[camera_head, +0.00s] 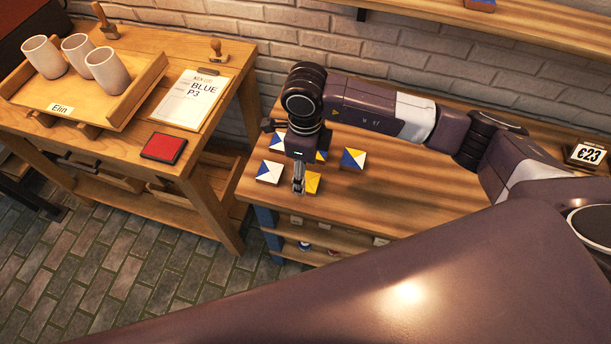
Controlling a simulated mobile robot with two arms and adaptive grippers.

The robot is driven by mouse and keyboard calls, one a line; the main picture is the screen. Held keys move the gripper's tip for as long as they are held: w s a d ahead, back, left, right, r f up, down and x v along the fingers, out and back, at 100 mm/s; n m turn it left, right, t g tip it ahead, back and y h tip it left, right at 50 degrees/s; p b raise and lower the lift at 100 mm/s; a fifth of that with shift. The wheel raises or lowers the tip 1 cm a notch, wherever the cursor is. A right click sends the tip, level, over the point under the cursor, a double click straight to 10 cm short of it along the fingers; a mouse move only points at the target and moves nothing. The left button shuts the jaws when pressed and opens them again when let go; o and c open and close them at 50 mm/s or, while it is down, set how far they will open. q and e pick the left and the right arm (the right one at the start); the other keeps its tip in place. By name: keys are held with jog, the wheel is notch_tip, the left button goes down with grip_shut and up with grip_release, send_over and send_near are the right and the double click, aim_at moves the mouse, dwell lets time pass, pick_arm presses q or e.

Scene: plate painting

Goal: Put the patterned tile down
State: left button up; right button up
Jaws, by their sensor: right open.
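Several patterned tiles lie on the wooden table (395,185) in the middle of the head view. A blue and white tile (269,172) lies at the left, near the table's edge. A yellow, white and blue tile (353,159) lies to the right of my right gripper. My right gripper (298,188) points down over the tiles and is open. A yellow tile (313,183) shows partly beside its fingers; I cannot tell whether they touch it. Other tiles behind are partly hidden by the gripper. My left gripper is out of view.
A workbench on the left holds a tray (125,100) with 3 white cups, a clipboard (193,99), a red pad (164,148) and wooden stamps. The table right of the tiles is clear.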

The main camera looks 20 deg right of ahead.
notch_tip(320, 180, up, 9)
jog(key=b, duration=0.2)
jog(key=shift+r, duration=0.2)
